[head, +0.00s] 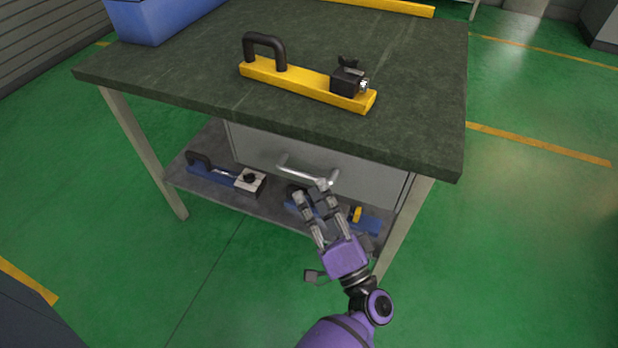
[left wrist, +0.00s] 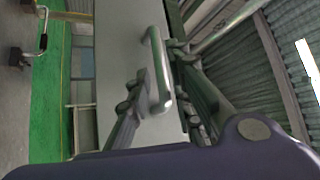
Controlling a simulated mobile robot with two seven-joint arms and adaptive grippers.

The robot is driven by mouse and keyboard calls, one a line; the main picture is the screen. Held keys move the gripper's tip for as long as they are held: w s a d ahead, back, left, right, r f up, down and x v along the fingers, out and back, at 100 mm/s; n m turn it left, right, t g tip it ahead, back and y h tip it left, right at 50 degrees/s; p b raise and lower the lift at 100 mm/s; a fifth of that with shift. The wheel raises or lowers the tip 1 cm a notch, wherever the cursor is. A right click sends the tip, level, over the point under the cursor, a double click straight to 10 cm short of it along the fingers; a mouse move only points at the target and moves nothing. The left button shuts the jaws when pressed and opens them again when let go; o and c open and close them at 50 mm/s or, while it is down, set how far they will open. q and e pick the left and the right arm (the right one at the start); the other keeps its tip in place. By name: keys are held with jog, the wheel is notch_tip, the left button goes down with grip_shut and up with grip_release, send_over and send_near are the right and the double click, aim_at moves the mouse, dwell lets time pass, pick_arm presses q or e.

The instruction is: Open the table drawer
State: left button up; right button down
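The grey drawer front (head: 250,143) sits under the dark tabletop and looks closed. Its silver bar handle (head: 300,169) runs across the front. My left gripper (head: 313,192), on a purple arm, is at the right end of the handle. In the left wrist view the handle (left wrist: 157,65) lies between the two spread fingers of the gripper (left wrist: 160,80), against the pale drawer front (left wrist: 115,45). The fingers stand apart on either side of the bar; whether either touches it I cannot tell. My right gripper is not in view.
On the dark tabletop (head: 200,75) lie a yellow tool with a black handle (head: 300,84) and a blue box (head: 160,18). A lower shelf (head: 265,205) holds blue tools (head: 215,176) close below the gripper. The green floor (head: 500,260) is clear on the right.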

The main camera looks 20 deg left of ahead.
aim_at(306, 174)
pick_arm(q)
jog(key=x, duration=0.5)
jog(key=shift+w+r, duration=0.1)
grip_shut()
